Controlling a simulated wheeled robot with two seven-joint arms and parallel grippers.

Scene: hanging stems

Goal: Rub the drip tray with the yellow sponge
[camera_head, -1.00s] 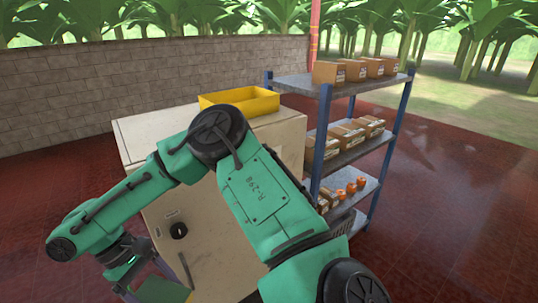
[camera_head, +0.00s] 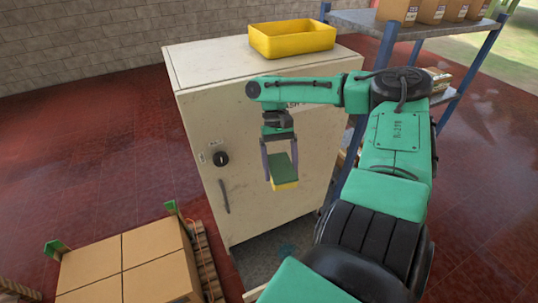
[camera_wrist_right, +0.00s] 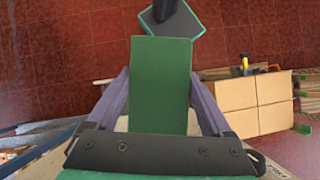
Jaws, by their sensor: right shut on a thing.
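The yellow sponge (camera_head: 284,172) has a green upper layer and a yellow lower part. My right gripper (camera_head: 281,165) is shut on it and holds it in the air in front of the beige cabinet. In the right wrist view the sponge (camera_wrist_right: 160,85) shows its green face between the fingers. A dark grey flat surface (camera_head: 262,252) with a teal mark lies low at the cabinet's foot; I cannot tell whether it is the drip tray. The sponge is apart from it. My left gripper is not in view.
The beige cabinet (camera_head: 205,115) has a dark knob and handle, with a yellow bin (camera_head: 292,42) on top. A shelf rack (camera_head: 365,24) with boxes stands at right. Stacked cartons (camera_head: 125,265) sit low at left. Red floor (camera_head: 80,140) is open left of the cabinet.

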